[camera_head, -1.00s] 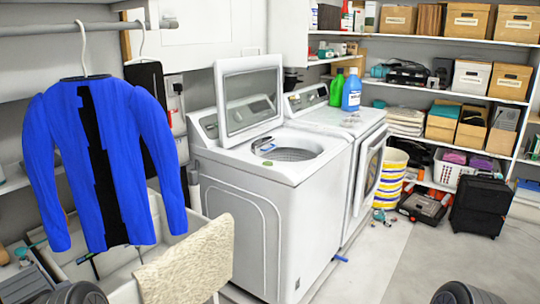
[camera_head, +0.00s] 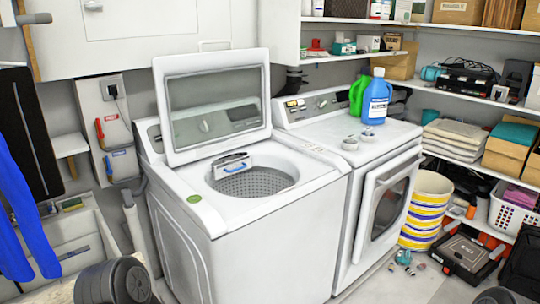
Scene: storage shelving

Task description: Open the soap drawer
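The washer's lid (camera_head: 213,105) is raised, and the perforated drum (camera_head: 256,182) shows below the drawer. A dark rounded part of my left arm shows at the bottom left, in front of the washer. A small dark part of my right arm shows at the bottom right edge. Neither gripper's fingers are in view.
A front-load machine (camera_head: 385,200) stands right of the washer, with a blue bottle (camera_head: 376,101) and a green bottle (camera_head: 357,93) on top. A blue jacket (camera_head: 18,210) hangs at the left. A striped bucket (camera_head: 426,209) and black case (camera_head: 466,250) stand on the floor at right.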

